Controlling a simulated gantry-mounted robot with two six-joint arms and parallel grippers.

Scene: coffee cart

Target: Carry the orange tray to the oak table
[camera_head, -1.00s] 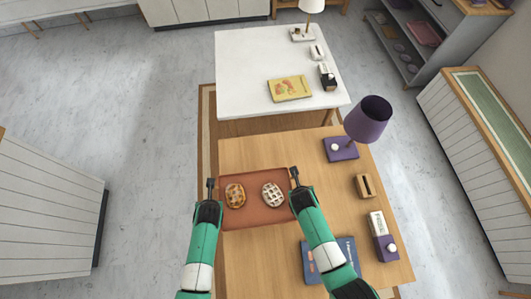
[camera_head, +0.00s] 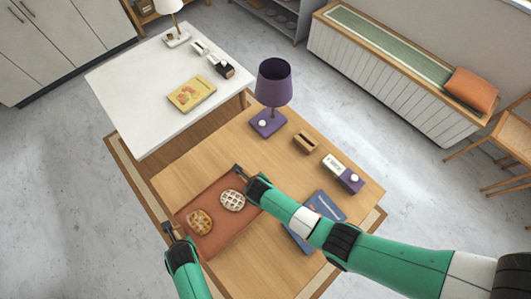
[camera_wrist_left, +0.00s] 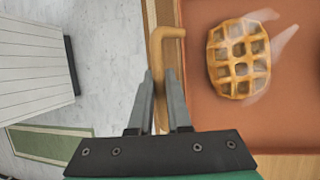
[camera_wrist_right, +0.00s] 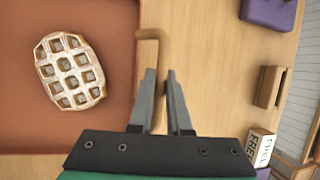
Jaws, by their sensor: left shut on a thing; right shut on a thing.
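The orange tray (camera_head: 222,236) is a flat terracotta rectangle with two waffles, a browner one (camera_head: 199,221) and a paler one (camera_head: 232,200). It lies on or just above the left part of the oak table (camera_head: 210,158); I cannot tell whether it touches. My left gripper (camera_head: 169,230) is shut on a tan tray handle (camera_wrist_left: 160,50) at the left side. My right gripper (camera_head: 239,170) is shut on the opposite handle (camera_wrist_right: 155,45). The wrist views show the browner waffle (camera_wrist_left: 238,58) and the paler waffle (camera_wrist_right: 70,70) on the tray.
On the oak table stand a purple lamp (camera_head: 273,85), a wooden block (camera_head: 305,142), a white-and-purple box (camera_head: 343,174) and a blue book (camera_head: 318,215), partly behind my right arm. A white table (camera_head: 140,100) with a yellow book (camera_head: 192,93) is beyond. A bench (camera_head: 380,70) stands right.

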